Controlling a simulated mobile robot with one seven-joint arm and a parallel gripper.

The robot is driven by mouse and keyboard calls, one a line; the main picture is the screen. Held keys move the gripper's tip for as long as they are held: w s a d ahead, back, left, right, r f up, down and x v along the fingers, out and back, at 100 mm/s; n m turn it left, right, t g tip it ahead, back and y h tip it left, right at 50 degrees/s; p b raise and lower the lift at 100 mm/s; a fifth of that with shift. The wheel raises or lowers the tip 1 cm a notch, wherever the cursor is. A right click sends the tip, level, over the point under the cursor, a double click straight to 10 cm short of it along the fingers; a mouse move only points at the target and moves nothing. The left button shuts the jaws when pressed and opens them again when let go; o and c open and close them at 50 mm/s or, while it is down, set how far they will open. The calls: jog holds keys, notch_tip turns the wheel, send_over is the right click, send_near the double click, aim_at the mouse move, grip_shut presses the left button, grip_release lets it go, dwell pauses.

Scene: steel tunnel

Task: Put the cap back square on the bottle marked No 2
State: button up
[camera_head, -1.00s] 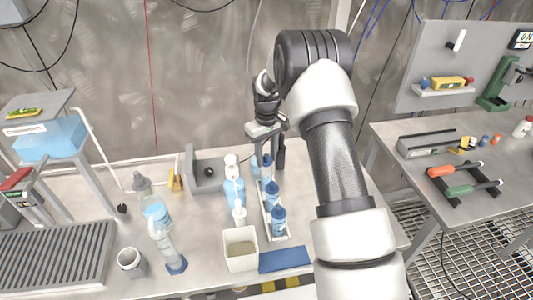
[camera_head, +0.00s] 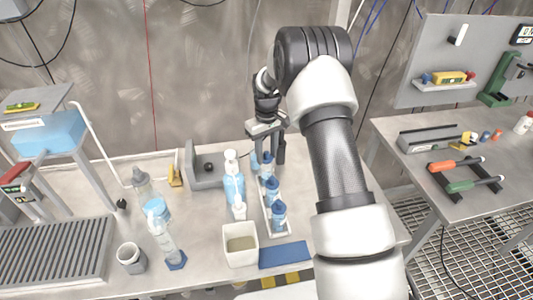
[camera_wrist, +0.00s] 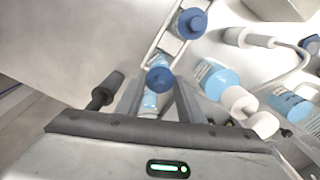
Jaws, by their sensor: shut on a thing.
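A narrow white rack (camera_head: 266,222) holds several small blue bottles in a row. The near bottle (camera_head: 279,217) and the middle bottle (camera_head: 272,190) wear dark blue caps. My gripper (camera_head: 267,158) points down at the far end of the rack, fingers either side of the far bottle (camera_head: 267,171). In the wrist view my gripper (camera_wrist: 159,85) is shut on a dark blue cap (camera_wrist: 159,78) between the fingertips. A pale blue label shows just behind the cap. I cannot tell whether the cap touches the bottle's neck, and no bottle number is legible.
A white-topped blue bottle (camera_head: 233,182) and a small white-nozzled bottle (camera_head: 239,208) stand close left of the rack. A cream bin (camera_head: 241,257) and a blue mat (camera_head: 284,254) lie in front. A grey bracket (camera_head: 202,170) stands behind left. Bench left of these is partly clear.

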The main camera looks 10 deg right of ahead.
jog(key=shift+f+b, duration=0.55)
jog(key=shift+f, duration=0.15)
jog(key=shift+f, duration=0.15)
jog(key=shift+f+b, duration=0.1)
jog(key=shift+b, duration=0.2)
jog(key=shift+s+f, duration=0.2)
jog(key=shift+f, duration=0.05)
dwell(0.5)
jog(key=o, duration=1.1)
jog(key=shift+w, duration=0.15)
